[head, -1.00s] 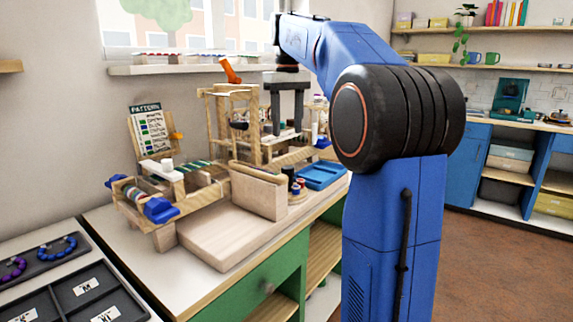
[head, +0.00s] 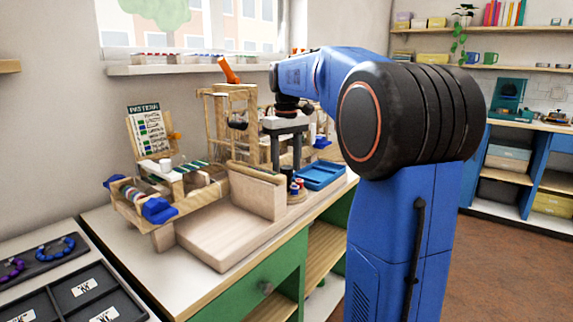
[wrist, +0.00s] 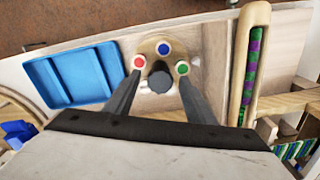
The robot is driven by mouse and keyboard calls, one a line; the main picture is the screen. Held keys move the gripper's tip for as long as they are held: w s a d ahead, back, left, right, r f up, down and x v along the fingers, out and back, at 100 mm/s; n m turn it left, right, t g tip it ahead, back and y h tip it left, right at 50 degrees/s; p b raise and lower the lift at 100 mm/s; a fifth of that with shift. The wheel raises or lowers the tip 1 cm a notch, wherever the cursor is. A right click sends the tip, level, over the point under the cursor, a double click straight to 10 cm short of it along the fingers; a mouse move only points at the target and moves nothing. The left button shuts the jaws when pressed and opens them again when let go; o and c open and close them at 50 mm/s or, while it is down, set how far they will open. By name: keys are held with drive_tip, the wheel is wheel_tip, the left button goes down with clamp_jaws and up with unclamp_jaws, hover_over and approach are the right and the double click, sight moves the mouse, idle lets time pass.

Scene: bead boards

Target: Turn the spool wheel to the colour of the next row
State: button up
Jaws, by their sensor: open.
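The spool wheel (wrist: 148,47) is a small wooden disc with red (wrist: 138,63), blue (wrist: 164,49) and green (wrist: 182,68) spools and a dark centre knob (wrist: 160,80). It also shows in the head view (head: 296,198), partly hidden by a finger. My gripper (wrist: 160,76) is open above it, with one finger near the red spool and one near the green. The knob appears between the fingers; contact cannot be told. The pattern card (head: 149,130) stands upright at the loom's back left, with rows of coloured marks too small to read.
A blue tray (head: 320,176) lies right beside the wheel. A wooden frame (head: 231,125) with an orange lever (head: 229,70) rises behind. The light board (head: 225,240) in front is bare.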

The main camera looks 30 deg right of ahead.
drive_tip(key=shift+c, duration=0.4)
drive_tip(key=c, duration=1)
drive_tip(key=shift+o, duration=0.2)
drive_tip(key=m, duration=1.4)
drive_tip(key=o, duration=1)
